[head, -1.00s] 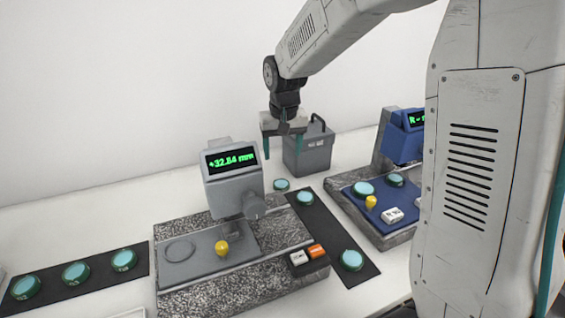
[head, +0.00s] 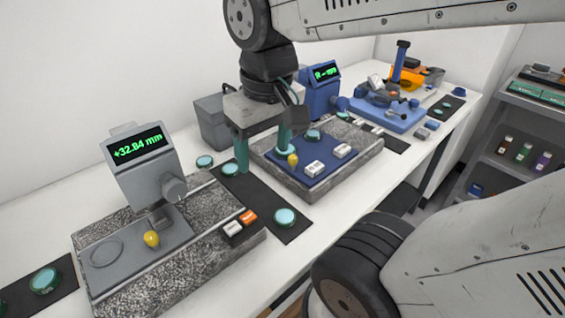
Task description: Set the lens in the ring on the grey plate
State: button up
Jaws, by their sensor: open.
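The ring (head: 106,252) is a thin raised circle at the left of the grey plate (head: 178,232), and nothing lies in it. Teal lenses in dark green rims lie around: one on the dark mat near its back end (head: 229,170), one at its front end (head: 285,217), and one (head: 204,161) on the white bench just behind. My gripper (head: 263,160) is open and empty, pointing down with its teal fingers apart.
A gauge head (head: 142,160) reading +32.84 mm stands over the grey plate, beside a yellow knob (head: 152,239). A blue instrument (head: 320,95) with a lens (head: 313,135) on its blue plate (head: 285,168) stands right. A grey box (head: 212,122) is behind. More lenses (head: 45,280) lie far left.

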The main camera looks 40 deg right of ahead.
jog(key=shift+o, duration=0.4)
jog(key=s, duration=0.2)
jog(key=s+f, duration=0.1)
jog(key=s, duration=0.1)
jog(key=shift+s, duration=0.3)
jog(key=m+t+h, duration=0.1)
jog(key=m+t, duration=0.1)
jog(key=t, duration=0.2)
send_near(204, 159)
notch_tip(204, 159, down, 2)
jog(key=shift+w+d+f, duration=0.1)
jog(key=shift+w+f, duration=0.05)
jog(key=shift+f, duration=0.05)
jog(key=shift+x, duration=3)
jog(key=shift+w+r, duration=0.1)
jog(key=shift+w, duration=0.1)
jog(key=c, duration=1.2)
jog(key=shift+o, duration=0.2)
jog(key=shift+r, duration=0.1)
